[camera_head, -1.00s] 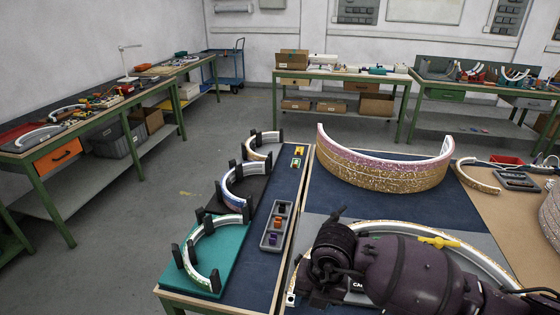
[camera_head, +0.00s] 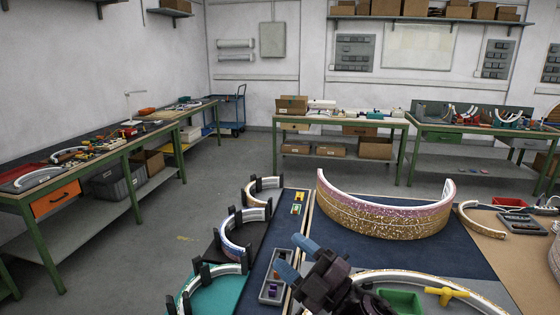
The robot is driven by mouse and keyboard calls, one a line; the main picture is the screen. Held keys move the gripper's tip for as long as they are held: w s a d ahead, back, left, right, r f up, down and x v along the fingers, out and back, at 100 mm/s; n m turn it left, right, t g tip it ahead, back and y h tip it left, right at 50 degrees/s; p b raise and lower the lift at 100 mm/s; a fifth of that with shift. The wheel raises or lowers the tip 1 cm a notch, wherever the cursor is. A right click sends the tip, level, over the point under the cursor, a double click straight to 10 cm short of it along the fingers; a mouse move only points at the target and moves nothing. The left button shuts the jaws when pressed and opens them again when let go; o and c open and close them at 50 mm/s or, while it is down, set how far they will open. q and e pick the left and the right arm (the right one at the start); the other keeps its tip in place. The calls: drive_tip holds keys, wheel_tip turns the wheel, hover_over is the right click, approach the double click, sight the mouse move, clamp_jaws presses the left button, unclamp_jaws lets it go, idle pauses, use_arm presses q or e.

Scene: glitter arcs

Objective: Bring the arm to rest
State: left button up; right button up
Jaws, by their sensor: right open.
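My right gripper (camera_head: 292,257) is at the bottom centre of the head view, at the end of my dark purple arm. Its two blue fingers are spread apart and point to the upper left, with nothing between them. It appears above the near work table, by the grey tray (camera_head: 263,292). From this view I cannot tell its exact height. My left gripper is not in view.
A large glittery arc (camera_head: 385,215) stands on the dark blue mat. Smaller arcs sit in black holders on the left, one on a teal board (camera_head: 222,297). A green bin (camera_head: 402,301) and a yellow tool (camera_head: 447,294) lie close to my arm. Open floor lies beyond.

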drive_tip(key=s+d+f+m+t+h, duration=0.2)
drive_tip(key=d+f+m+t+h, duration=0.1)
drive_tip(key=d+f+m+h, duration=1.25)
drive_tip(key=s+d+f+m+g+h, duration=0.1)
drive_tip(key=s+d+f+m+g, duration=0.1)
drive_tip(key=s+d+f, duration=0.3)
drive_tip(key=s+d+f+m+g+h, duration=0.1)
drive_tip(key=s+d+f+m, duration=0.3)
drive_tip(key=s+f, duration=0.8)
drive_tip(key=shift+s+d+m+g, duration=0.35)
drive_tip(key=shift+s+g, duration=0.15)
drive_tip(key=shift+g, duration=0.4)
drive_tip(key=shift+f+h, duration=0.1)
drive_tip(key=shift+h, duration=0.15)
